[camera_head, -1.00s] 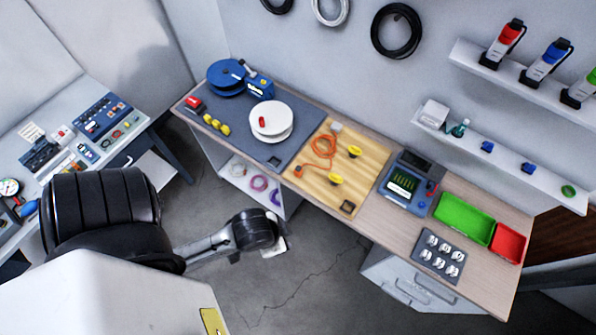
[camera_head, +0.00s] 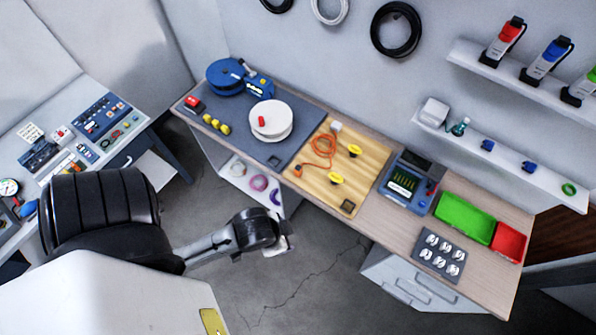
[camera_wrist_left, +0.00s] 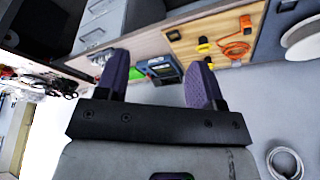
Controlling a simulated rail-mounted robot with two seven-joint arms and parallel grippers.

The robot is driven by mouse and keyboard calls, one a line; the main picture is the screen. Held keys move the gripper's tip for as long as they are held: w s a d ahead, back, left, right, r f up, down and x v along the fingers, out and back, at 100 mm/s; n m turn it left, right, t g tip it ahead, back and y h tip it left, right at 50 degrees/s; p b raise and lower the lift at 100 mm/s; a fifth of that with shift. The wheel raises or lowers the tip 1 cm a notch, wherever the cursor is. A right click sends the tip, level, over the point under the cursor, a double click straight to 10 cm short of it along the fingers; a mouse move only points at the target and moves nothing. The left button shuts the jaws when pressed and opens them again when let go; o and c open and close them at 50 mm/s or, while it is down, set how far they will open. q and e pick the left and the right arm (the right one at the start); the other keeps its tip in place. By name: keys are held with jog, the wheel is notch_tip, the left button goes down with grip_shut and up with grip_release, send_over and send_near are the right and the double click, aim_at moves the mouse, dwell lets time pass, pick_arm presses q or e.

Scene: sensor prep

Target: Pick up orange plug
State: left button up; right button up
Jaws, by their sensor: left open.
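The orange plug (camera_head: 298,170) lies on the wooden board (camera_head: 318,190) near its front left side, at the end of a coiled orange cable (camera_head: 323,148). In the left wrist view the plug (camera_wrist_left: 246,22) shows near the top right, with the cable (camera_wrist_left: 236,50) beside it. My left gripper (camera_wrist_left: 160,78) is open, with nothing between its two dark fingers. In the head view the left gripper (camera_head: 282,244) is in front of the bench, apart from the plug. My right gripper is not in view.
Two yellow-topped parts (camera_head: 336,178) (camera_head: 354,150) lie on the board right of the plug. A blue meter (camera_head: 404,184) stands right of the board. A white spool (camera_head: 282,135) sits on the grey mat to the left. Green (camera_head: 464,218) and red (camera_head: 508,242) trays stand farther right.

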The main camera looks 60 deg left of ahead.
pick_arm(q)
jog(key=w+a+f+m+t+y+b, duration=0.15)
jog(key=w+a+t+b, duration=0.35)
jog(key=w+b, duration=0.6)
jog(key=w+a+f+m+y+b, duration=0.25)
jog(key=w+a+b, duration=0.25)
jog(key=w+a, duration=0.5)
jog(key=n+g+h+b, duration=0.3)
jog(key=n+g+h, duration=0.1)
jog(key=n+g, duration=0.6)
send_over(298, 167)
notch_tip(298, 167, down, 11)
jog(key=n+t, duration=0.1)
jog(key=f, duration=0.6)
jog(key=shift+s+d+f, duration=0.1)
jog(key=shift+d+f, duration=0.1)
jog(key=shift+f+b, duration=0.3)
jog(key=shift+f, duration=0.6)
notch_tip(298, 167, down, 4)
jog(key=shift+a+r, duration=0.1)
jog(key=shift+a, duration=0.05)
jog(key=shift+f, duration=0.35)
